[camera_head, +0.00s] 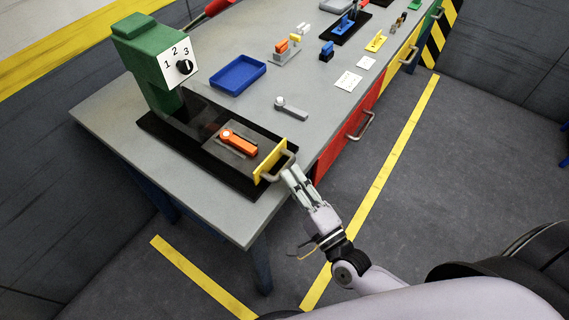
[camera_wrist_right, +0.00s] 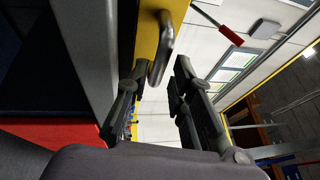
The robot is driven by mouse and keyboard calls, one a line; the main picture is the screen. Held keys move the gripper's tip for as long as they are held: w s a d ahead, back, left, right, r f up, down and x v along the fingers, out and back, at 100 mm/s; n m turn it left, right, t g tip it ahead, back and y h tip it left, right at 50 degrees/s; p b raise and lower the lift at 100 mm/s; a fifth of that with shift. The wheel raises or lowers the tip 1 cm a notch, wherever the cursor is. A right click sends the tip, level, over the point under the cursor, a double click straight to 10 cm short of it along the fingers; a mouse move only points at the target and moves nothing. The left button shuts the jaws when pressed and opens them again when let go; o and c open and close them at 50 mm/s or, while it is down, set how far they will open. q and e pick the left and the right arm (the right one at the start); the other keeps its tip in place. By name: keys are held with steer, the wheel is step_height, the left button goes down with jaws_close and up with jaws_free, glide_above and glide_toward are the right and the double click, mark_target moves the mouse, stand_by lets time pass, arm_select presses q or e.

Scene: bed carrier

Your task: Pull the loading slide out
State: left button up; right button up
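The loading slide (camera_head: 228,160) is a dark grey plate in the black base of the green machine (camera_head: 148,58), with an orange clamp (camera_head: 240,143) on it. Its yellow front plate (camera_head: 266,163) carries a grey bar handle (camera_head: 281,170) near the table's front edge; the handle also shows in the right wrist view (camera_wrist_right: 164,45). My right gripper (camera_head: 291,174) is at the handle, fingers apart. In the right wrist view, the handle reaches between the fingertips, closer to the left finger; contact cannot be told. My left gripper is not in view.
A blue tray (camera_head: 238,75) and a grey lever piece (camera_head: 291,108) lie on the grey table (camera_head: 195,212). Red (camera_head: 345,127) and yellow (camera_head: 400,68) drawers with bar handles line its front. Floor to the right is open, crossed by a yellow line (camera_head: 385,172).

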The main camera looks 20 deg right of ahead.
mark_target(285, 168)
steer(key=shift+x, duration=1.95)
steer(key=shift+c, duration=0.3)
jaws_close()
steer(key=shift+s, duration=0.1)
